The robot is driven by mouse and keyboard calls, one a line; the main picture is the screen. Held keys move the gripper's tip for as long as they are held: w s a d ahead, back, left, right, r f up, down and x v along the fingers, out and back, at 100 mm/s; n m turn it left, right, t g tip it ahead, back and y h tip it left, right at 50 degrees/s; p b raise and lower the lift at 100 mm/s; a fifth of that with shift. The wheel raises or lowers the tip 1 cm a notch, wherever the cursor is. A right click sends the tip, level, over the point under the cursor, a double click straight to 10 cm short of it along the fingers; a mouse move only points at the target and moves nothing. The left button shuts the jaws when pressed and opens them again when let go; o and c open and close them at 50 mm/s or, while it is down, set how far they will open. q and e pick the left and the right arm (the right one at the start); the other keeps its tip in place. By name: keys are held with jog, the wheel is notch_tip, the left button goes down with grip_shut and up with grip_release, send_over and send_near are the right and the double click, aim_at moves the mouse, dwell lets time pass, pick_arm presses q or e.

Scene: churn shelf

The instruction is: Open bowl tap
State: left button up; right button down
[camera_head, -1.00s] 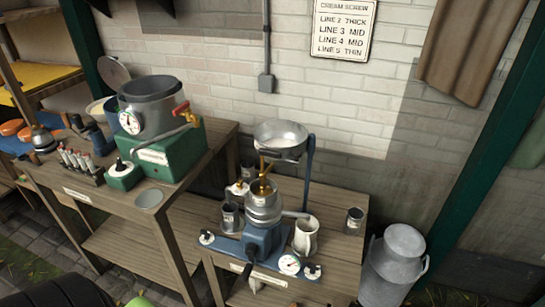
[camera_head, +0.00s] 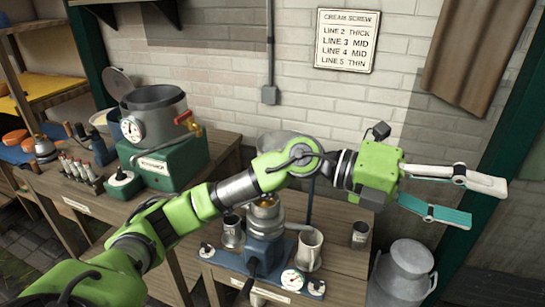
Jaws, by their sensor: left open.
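My left arm reaches in from the left across the view. Its gripper (camera_head: 487,205) is open and empty at the right, in front of the wall and above the milk can. One finger is white, the other teal. The metal supply bowl (camera_head: 282,140) is mostly hidden behind my arm; only part of its rim and side shows. The tap under the bowl is hidden by my arm. The separator (camera_head: 264,224) stands below on a blue base, its upper part partly covered. My right gripper is not in view.
A large pot (camera_head: 154,112) with a dial and red-handled tap sits on a green base on the left bench. A jug (camera_head: 309,250) and metal cups stand around the separator. The milk can (camera_head: 402,275) stands at right. A sign (camera_head: 345,40) hangs on the wall.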

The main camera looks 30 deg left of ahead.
pick_arm(q)
jog(key=w+a+f+t+y, duration=0.1)
jog(key=w+a+f+y, duration=0.2)
jog(key=a+y, duration=0.3)
jog(key=w+a+f+y, duration=0.3)
jog(key=a, duration=0.6)
jog(key=a+r+n+y, duration=0.3)
jog(key=a+y, duration=0.2)
jog(key=a, duration=0.8)
jog(key=a+r+n+y, duration=0.2)
jog(key=a+r+y, duration=0.15)
jog(key=a, duration=0.85)
jog(key=shift+y, duration=0.45)
jog(key=p+x, duration=0.1)
jog(key=x, duration=1.3)
jog(key=shift+p, duration=0.3)
jog(key=c, duration=1.1)
